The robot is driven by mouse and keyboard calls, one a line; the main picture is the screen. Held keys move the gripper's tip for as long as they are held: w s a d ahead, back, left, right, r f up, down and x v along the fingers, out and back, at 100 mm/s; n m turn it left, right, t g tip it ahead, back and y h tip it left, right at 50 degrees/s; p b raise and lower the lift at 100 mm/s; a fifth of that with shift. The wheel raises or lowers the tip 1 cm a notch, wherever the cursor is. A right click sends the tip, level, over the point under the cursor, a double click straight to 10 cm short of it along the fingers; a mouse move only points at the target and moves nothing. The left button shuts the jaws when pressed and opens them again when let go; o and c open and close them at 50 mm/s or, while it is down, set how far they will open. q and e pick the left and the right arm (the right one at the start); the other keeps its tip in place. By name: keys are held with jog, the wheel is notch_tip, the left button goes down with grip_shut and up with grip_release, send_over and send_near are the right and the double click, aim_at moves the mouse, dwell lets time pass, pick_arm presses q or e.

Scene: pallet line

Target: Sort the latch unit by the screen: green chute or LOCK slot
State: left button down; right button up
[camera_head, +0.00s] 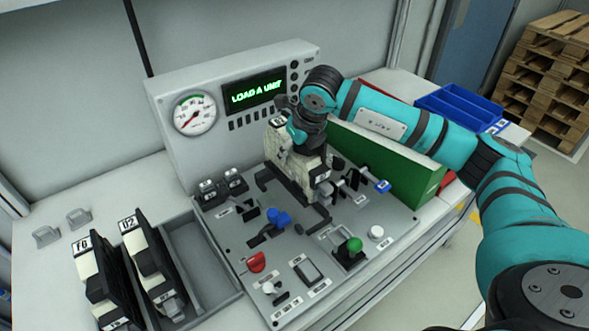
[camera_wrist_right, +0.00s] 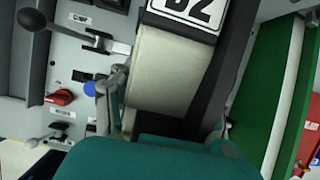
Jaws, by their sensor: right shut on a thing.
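A latch unit (camera_head: 300,168), beige and black, is held over the back of the fixture panel (camera_head: 232,232). My right gripper (camera_head: 303,138) is shut on its top. Black brackets stand around its lower part; I cannot tell whether it is seated. In the right wrist view the unit (camera_wrist_right: 168,70) fills the middle, with a label ending in 2. The screen (camera_head: 255,92) reads "LOAD A UNIT" in green. The green chute (camera_head: 385,158) stands right of the unit. I cannot pick out a LOCK slot. My left gripper is not in view.
Two more labelled units (camera_head: 98,280) (camera_head: 150,262) stand in a grey tray (camera_head: 212,262) whose right compartment is empty. Levers, a red knob (camera_head: 257,262) and a green-knobbed lever (camera_head: 354,245) stick up from the panel. A blue bin (camera_head: 460,108) lies behind my right arm.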

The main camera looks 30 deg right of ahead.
notch_tip(320, 180, up, 11)
jog(key=p, duration=0.4)
jog(key=shift+p, duration=0.4)
